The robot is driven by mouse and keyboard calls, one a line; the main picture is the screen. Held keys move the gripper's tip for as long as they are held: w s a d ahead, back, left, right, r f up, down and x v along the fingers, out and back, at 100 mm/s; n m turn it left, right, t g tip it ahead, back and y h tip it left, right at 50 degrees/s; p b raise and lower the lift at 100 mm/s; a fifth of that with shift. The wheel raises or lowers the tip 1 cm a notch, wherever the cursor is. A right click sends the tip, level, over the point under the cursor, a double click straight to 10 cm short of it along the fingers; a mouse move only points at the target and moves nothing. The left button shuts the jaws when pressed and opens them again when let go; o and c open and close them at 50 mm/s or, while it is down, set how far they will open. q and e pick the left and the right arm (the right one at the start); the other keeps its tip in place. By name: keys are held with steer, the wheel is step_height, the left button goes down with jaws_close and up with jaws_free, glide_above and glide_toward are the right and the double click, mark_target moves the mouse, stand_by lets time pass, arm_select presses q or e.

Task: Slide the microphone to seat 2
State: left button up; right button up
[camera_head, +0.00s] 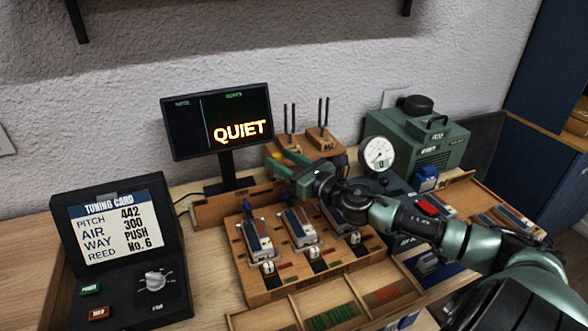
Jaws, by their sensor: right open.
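My right gripper (286,162) reaches in from the right, above the back edge of a wooden bench block (262,293). Its fingers point left and are open. The block carries a row of three silver-and-dark units, the left one (258,238), the middle one (300,226) and the right one (337,215), each in its own place with a white-topped knob in front. I cannot make out a microphone for certain; my gripper and arm cover part of the area behind the row. No seat numbers are readable. My left gripper is not in view.
A monitor (190,131) reading QUIET stands behind. A tuning card console (75,265) is at left. Wooden stands with dark prongs (326,140) are behind my gripper. A round gauge (377,154) and green machine (425,140) stand at back right. A compartment tray (275,317) lies in front.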

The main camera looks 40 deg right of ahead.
steer(key=shift+s+d+b, duration=0.15)
steer(key=shift+s+b, duration=0.1)
steer(key=shift+s, duration=1)
steer(key=shift+s+d+b, duration=0.15)
steer(key=shift+s+b, duration=0.05)
steer(key=shift+s, duration=1.05)
